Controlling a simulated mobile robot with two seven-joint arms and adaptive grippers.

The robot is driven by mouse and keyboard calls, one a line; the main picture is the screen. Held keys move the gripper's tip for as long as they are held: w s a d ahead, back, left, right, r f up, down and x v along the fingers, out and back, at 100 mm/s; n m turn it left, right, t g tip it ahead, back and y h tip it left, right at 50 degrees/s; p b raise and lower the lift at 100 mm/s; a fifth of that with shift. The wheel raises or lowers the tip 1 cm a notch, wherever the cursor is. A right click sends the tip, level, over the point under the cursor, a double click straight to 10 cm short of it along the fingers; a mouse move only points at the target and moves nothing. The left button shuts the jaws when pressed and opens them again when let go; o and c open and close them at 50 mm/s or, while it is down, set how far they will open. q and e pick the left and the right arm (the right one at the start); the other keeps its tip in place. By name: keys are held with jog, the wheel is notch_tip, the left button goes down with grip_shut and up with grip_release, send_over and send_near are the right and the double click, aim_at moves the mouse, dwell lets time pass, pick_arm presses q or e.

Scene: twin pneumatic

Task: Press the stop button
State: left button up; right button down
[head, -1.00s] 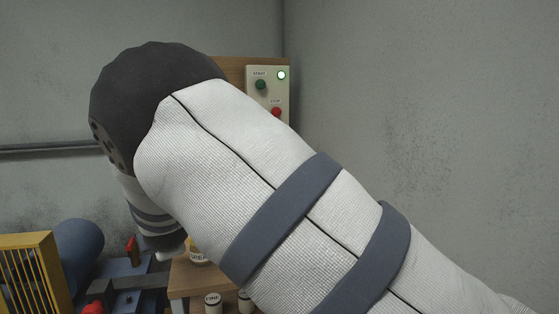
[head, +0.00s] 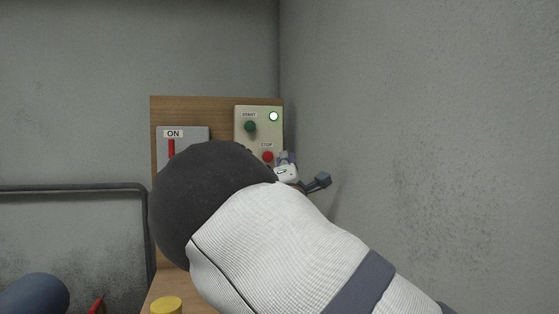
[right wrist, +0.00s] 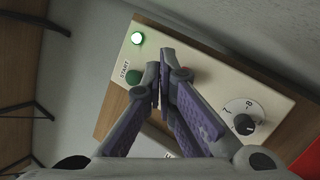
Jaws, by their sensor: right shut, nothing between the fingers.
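The stop button (head: 267,157) is a red knob on a cream control box (head: 241,141), under a STOP label in the head view. My right gripper (head: 284,160) is just right of and below it there, mostly hidden behind my forearm. In the right wrist view the right gripper (right wrist: 160,58) is shut and empty, its fingertips over the box face. A red piece that looks like the stop button (right wrist: 185,72) is partly hidden behind a finger. I cannot tell whether the fingers touch it. My left gripper is not in view.
The green start button (head: 250,127) and a lit green lamp (head: 273,116) are on the same box. A numbered dial (right wrist: 242,120) shows in the wrist view. A grey ON switch panel (head: 198,133) shares the wooden board (head: 200,106). A bare wall is close on the right.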

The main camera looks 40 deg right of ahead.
aim_at(268, 157)
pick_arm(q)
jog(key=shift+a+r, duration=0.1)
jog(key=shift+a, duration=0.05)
pick_arm(e)
jog(key=shift+r, duration=0.15)
jog(key=shift+a, duration=0.1)
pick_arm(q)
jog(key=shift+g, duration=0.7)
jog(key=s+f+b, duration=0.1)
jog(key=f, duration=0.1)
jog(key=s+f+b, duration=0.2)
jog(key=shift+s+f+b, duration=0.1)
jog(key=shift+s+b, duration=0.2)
pick_arm(e)
jog(key=w+d, duration=0.1)
jog(key=w, duration=0.1)
jog(key=w+d, duration=0.2)
jog(key=w, duration=0.1)
jog(key=w+d, duration=0.1)
jog(key=w, duration=0.1)
jog(key=shift+w+d, duration=0.2)
jog(key=shift+w, duration=0.15)
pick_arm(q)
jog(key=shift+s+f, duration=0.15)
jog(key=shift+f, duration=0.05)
pick_arm(e)
jog(key=shift+w+d, duration=0.2)
jog(key=shift+w, duration=0.15)
